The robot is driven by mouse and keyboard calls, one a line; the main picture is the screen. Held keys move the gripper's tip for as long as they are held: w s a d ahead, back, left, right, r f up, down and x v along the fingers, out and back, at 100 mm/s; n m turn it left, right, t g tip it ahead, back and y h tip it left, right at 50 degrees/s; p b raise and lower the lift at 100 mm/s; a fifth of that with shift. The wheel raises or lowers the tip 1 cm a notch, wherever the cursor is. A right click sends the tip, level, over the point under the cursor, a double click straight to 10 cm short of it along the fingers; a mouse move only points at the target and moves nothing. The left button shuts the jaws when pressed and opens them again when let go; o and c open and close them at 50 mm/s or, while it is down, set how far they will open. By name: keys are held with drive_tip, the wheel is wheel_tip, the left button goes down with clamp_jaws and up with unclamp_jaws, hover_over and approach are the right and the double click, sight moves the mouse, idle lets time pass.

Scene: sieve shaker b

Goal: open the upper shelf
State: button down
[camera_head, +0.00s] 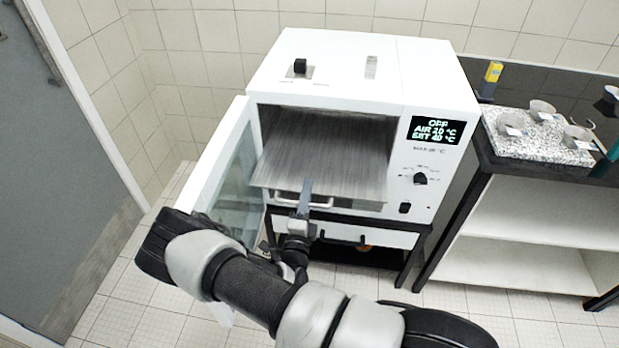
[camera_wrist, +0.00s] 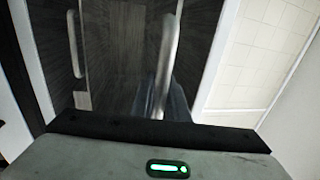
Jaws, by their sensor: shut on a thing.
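The white oven (camera_head: 420,85) stands against the tiled wall. Its glass door (camera_head: 222,185) is swung open to the left. The upper shelf (camera_head: 325,160), a flat grey metal plate, sticks out through the oven's front opening. A pale bar handle (camera_head: 318,204) is on its front edge. My gripper (camera_head: 305,195) is shut on this handle, near its middle. In the wrist view the handle (camera_wrist: 166,50) runs down between the fingers (camera_wrist: 165,98). A second bar handle (camera_wrist: 74,45) shows at the left there. Most of the oven's inside is hidden under the shelf.
A dark-framed stand with a white drawer (camera_head: 375,239) is under the oven. To the right, a dark counter (camera_head: 487,150) carries a speckled slab (camera_head: 540,150) with several small cups. The grey room door (camera_head: 50,170) is at the left. Floor is free in front.

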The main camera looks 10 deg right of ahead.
drive_tip(key=shift+s+a+f, duration=0.1)
drive_tip(key=shift+s+f, duration=0.1)
drive_tip(key=shift+s, duration=0.1)
drive_tip(key=c, duration=1.8)
unclamp_jaws()
drive_tip(key=shift+c, duration=0.2)
drive_tip(key=shift+o, duration=0.2)
drive_tip(key=shift+w+r, duration=0.1)
drive_tip(key=v, duration=1.7)
drive_tip(key=shift+s+b, duration=0.25)
drive_tip(key=shift+b, duration=0.05)
drive_tip(key=shift+a, duration=0.1)
